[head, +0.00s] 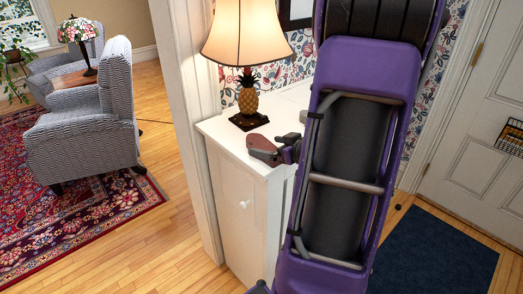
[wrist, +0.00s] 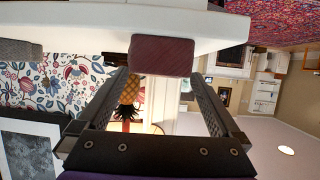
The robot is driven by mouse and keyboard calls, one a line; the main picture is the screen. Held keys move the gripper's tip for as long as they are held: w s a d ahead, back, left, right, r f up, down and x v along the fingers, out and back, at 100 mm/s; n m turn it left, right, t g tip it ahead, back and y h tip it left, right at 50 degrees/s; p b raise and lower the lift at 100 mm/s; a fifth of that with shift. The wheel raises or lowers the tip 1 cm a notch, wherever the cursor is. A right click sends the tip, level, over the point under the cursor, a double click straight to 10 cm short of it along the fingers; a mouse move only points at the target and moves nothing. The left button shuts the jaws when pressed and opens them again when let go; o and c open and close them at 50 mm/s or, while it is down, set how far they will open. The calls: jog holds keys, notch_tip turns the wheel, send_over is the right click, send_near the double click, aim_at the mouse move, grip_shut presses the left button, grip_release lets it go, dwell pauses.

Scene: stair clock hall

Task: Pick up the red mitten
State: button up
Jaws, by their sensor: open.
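The red mitten (head: 263,146) is a dull dark-red piece on the white cabinet top, near its front edge. In the wrist view, which is upside down, the mitten (wrist: 162,56) shows as a ribbed dark-red block lying against the white top. My gripper (head: 282,151) is just right of the mitten in the head view, low over the cabinet top. In the wrist view my gripper (wrist: 159,76) is open, with one finger to each side of the mitten's line. I cannot tell whether the fingertips reach past its near end. My arm hides part of the cabinet.
A lamp with a pineapple base (head: 248,98) stands on the white cabinet (head: 238,185) behind the mitten. A white door post (head: 187,110) rises at left. A striped armchair (head: 85,125) stands on a red rug. A dark blue mat (head: 435,255) lies before the white door.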

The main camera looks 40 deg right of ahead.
aim_at(263, 145)
jog(key=x, duration=0.4)
jog(key=shift+w+a+f+b, duration=0.15)
jog(key=shift+f+b, duration=0.05)
jog(key=shift+b, duration=0.15)
jog(key=c, duration=1.2)
